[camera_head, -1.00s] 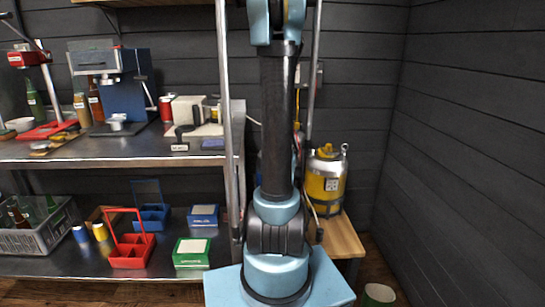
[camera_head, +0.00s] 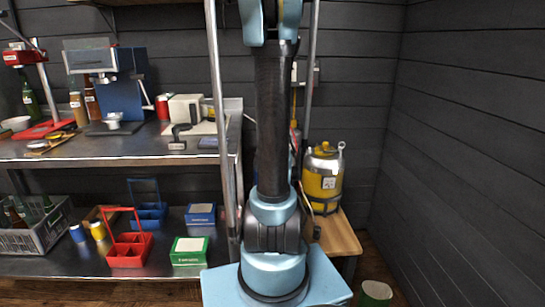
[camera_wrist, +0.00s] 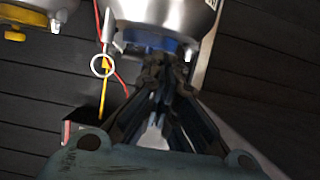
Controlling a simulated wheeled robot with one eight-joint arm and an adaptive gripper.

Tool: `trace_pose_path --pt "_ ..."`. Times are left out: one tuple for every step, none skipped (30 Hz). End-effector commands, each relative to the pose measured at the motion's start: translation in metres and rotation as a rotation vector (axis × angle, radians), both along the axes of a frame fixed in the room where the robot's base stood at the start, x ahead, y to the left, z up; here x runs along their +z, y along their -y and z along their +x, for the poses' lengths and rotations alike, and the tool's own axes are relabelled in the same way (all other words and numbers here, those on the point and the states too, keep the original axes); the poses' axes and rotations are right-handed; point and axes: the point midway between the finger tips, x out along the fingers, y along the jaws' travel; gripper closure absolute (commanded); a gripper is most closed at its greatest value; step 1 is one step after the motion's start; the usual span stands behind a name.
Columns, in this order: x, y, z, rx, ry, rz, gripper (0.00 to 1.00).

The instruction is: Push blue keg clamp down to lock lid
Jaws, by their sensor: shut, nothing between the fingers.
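My gripper (camera_wrist: 162,68) is shut and empty in the wrist view, its dark fingers converging close to a blue part (camera_wrist: 146,42) at the edge of a silver metal vessel (camera_wrist: 165,12). The blue part looks like the keg clamp, but the fingers partly cover it. I cannot tell whether they touch it or whether it is down. In the head view, a yellow and silver keg (camera_head: 322,182) stands upright on a wooden stand, right of my arm. My gripper and any blue clamp are hidden there.
Another metal vessel with a yellow part (camera_wrist: 14,36) is at the wrist view's upper left. A white ring (camera_wrist: 102,66) and thin red and yellow lines are close to my fingers. The wooden stand (camera_head: 340,236) has bare space in front. Metal shelving (camera_head: 100,148) stands left.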

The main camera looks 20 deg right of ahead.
Motion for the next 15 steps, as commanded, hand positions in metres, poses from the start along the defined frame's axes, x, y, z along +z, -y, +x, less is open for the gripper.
trace_pose_path --pt "0.001 -0.001 -0.004 0.000 0.000 0.000 1.00" --pt "0.002 -0.002 -0.006 0.000 0.000 0.000 1.00" --pt "0.003 -0.003 -0.008 0.000 0.000 0.000 1.00" --pt "0.003 -0.003 -0.010 0.000 0.000 0.000 1.00" --pt "0.004 -0.003 -0.011 0.000 0.000 0.000 1.00" --pt "0.005 -0.004 -0.013 0.000 0.000 0.000 1.00" --pt "0.005 -0.005 -0.015 0.000 0.000 0.000 1.00" --pt "0.006 -0.005 -0.017 0.000 0.000 0.000 1.00" --pt "0.007 -0.006 -0.019 -0.001 0.000 0.000 1.00" --pt "0.007 -0.006 -0.020 -0.001 0.000 0.000 1.00" --pt "0.008 -0.007 -0.022 -0.001 0.000 0.000 1.00" --pt "0.009 -0.007 -0.024 -0.001 0.000 0.000 1.00" --pt "0.009 -0.008 -0.026 -0.001 0.000 0.000 1.00" --pt "0.010 -0.008 -0.027 -0.001 0.000 0.000 1.00" --pt "0.010 -0.009 -0.029 -0.001 0.000 0.000 1.00"
